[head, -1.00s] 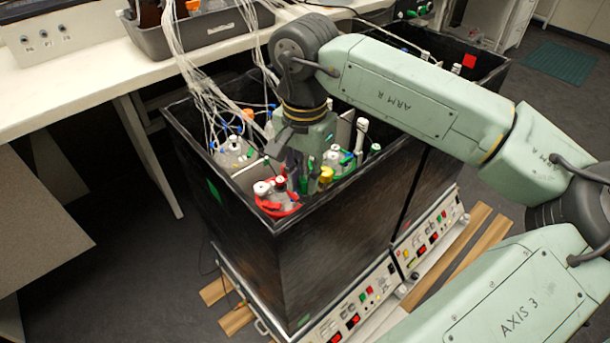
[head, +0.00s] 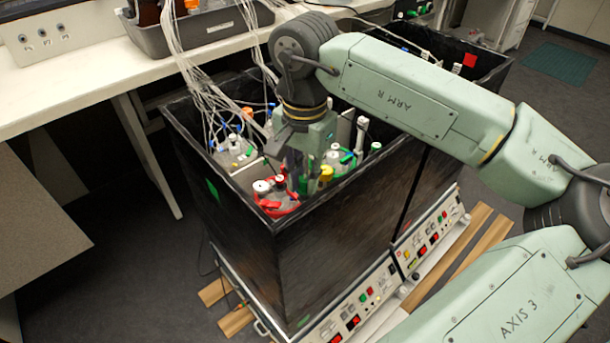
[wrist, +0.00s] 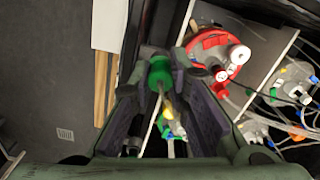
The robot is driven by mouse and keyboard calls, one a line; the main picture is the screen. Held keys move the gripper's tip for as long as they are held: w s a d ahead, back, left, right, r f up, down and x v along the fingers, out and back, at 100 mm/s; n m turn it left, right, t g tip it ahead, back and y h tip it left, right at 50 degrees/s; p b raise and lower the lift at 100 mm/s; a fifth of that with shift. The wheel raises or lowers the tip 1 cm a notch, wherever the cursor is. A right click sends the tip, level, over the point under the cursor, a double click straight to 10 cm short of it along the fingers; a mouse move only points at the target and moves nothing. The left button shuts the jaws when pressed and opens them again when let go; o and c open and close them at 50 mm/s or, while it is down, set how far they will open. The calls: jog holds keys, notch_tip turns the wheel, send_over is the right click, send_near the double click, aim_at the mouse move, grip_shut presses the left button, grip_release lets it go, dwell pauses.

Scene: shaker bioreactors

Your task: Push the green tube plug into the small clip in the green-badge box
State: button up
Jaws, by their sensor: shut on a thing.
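The green tube plug (wrist: 160,72) is between the fingertips of my gripper (wrist: 163,62) in the wrist view, with a thin pale tube showing just below it. My gripper (head: 298,180) is shut on the plug. In the head view it points down inside the near corner of the black green-badge box (head: 290,235), between the red-collared vessel and a yellow cap. The green badge (head: 213,190) is on the box's left side. I cannot make out the small clip in either view. The plug is hidden or too small to tell in the head view.
A red-collared vessel (head: 277,200) with white caps stands in the near corner; it also shows in the wrist view (wrist: 215,50). A yellow cap (head: 326,173) and green-fitted vessels (head: 340,158) are close on the right. Loose tubes (head: 200,95) hang at the back left.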

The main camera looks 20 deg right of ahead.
aim_at(305, 179)
jog(key=shift+f, duration=0.2)
jog(key=o, duration=0.9)
jog(key=shift+c, duration=0.2)
notch_tip(305, 179, up, 12)
dwell(0.4)
